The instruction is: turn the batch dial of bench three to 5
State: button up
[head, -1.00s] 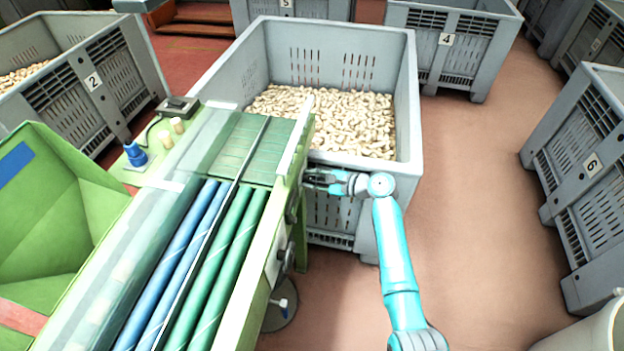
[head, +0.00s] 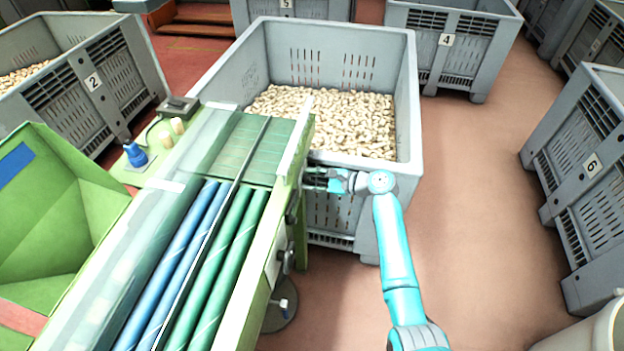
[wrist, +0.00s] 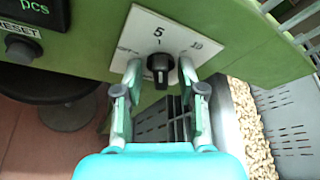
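The batch dial (wrist: 160,68) is a black knob on a white plate (wrist: 135,42) on the green side of the bench. The plate reads OFF at left, 5 at the top and 10 at right. The knob stands roughly in line with the 5, though its pointer mark is too small to read surely. My gripper (wrist: 160,66) is open, with one finger on each side of the knob and a visible gap on both sides. In the head view my gripper (head: 314,180) is beside the bench's far right end, and the dial is hidden there.
A RESET button (wrist: 22,48) and a pcs display (wrist: 38,8) sit left of the dial. Floor right of my arm is clear up to crate 6 (head: 570,185).

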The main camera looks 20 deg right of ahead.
jog(key=v, duration=1.2)
dwell(0.4)
